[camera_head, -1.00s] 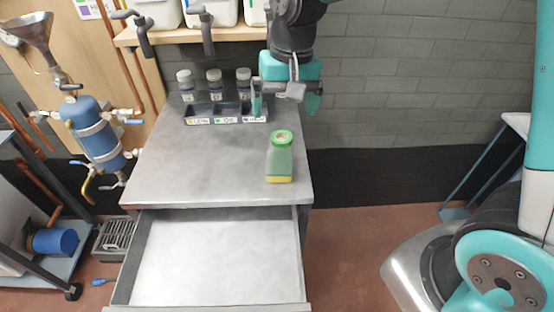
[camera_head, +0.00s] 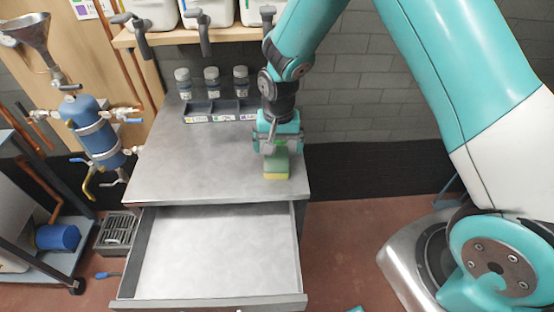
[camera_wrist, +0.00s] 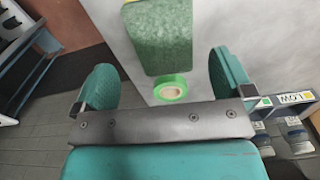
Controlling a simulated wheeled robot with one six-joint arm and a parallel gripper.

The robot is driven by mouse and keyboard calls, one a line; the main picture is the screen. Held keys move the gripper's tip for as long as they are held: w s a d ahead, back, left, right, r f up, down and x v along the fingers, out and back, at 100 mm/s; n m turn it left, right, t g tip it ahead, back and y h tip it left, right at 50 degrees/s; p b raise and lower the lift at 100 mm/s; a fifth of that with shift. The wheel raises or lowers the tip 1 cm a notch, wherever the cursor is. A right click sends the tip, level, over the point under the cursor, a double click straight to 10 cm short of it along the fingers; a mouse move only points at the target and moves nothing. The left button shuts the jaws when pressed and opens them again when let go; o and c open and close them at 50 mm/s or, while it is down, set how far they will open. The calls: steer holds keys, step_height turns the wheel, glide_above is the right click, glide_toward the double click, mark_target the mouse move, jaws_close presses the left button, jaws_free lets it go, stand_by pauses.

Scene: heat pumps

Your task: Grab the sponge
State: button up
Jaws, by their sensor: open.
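The sponge (camera_head: 277,172) is green on top with a yellow layer below. It stands on the grey metal top of the drawer cabinet (camera_head: 170,175), near its right edge. The wrist view shows its green face (camera_wrist: 160,38) ahead of my gripper, between the lines of the two fingers. My gripper (camera_head: 277,148) is open and hides the sponge's far part in the head view. In the wrist view its teal fingers (camera_wrist: 163,70) are spread wide, with nothing held. Contact with the sponge cannot be told.
A green tape roll (camera_wrist: 170,89) is at the sponge's near end in the wrist view. A dark divided tray (camera_head: 222,113) and several jars (camera_head: 212,82) stand at the cabinet's back. The drawer (camera_head: 215,255) is pulled open and empty. The cabinet top's left is clear.

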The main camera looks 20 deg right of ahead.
mark_target(277, 158)
steer(key=f, duration=0.1)
steer(key=f+p, duration=0.1)
steer(key=f, duration=0.3)
steer(key=shift+a+p, duration=0.25)
steer(key=shift+p, duration=0.05)
steer(key=c, duration=1)
